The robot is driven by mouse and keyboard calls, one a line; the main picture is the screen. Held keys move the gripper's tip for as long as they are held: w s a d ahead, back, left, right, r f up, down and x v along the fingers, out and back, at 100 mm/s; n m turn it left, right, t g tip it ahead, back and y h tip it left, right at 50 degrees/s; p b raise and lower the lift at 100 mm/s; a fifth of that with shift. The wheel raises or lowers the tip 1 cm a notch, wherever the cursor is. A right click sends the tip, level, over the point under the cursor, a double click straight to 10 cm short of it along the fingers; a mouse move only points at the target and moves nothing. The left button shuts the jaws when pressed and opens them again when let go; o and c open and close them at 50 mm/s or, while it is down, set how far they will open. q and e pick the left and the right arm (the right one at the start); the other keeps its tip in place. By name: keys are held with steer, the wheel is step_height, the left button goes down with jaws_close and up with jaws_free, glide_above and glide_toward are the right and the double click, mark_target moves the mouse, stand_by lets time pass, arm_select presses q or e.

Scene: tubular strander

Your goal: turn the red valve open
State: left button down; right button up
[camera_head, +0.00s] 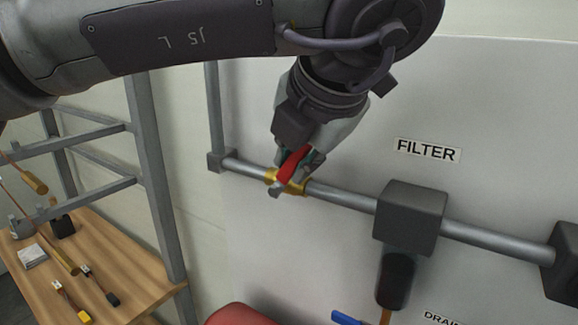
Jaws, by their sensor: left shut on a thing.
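The red valve handle (291,164) sits on a brass valve body (271,176) in the grey horizontal pipe. The handle runs at a slant across the pipe, from upper right to lower left. My left gripper (294,172) comes down from above and is shut on the red handle. Its fingers hide part of the handle and of the valve body. My right gripper is not in view.
The pipe (342,195) runs along a white panel (500,120) to a dark filter block (410,215) under a "FILTER" label (427,150). A blue handle (346,318) shows below. A wooden table (130,262) with tools and a grey metal frame (155,165) stand at left.

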arm_select(q)
steer(key=shift+s+d+f, duration=0.1)
steer(key=shift+d+f, duration=0.1)
stand_by(0.4)
steer(key=c, duration=1.1)
jaws_free()
steer(key=shift+o, duration=0.2)
steer(key=v, duration=1.2)
steer(key=shift+s+d, duration=0.15)
steer(key=shift+d, duration=0.05)
steer(key=shift+f, duration=0.15)
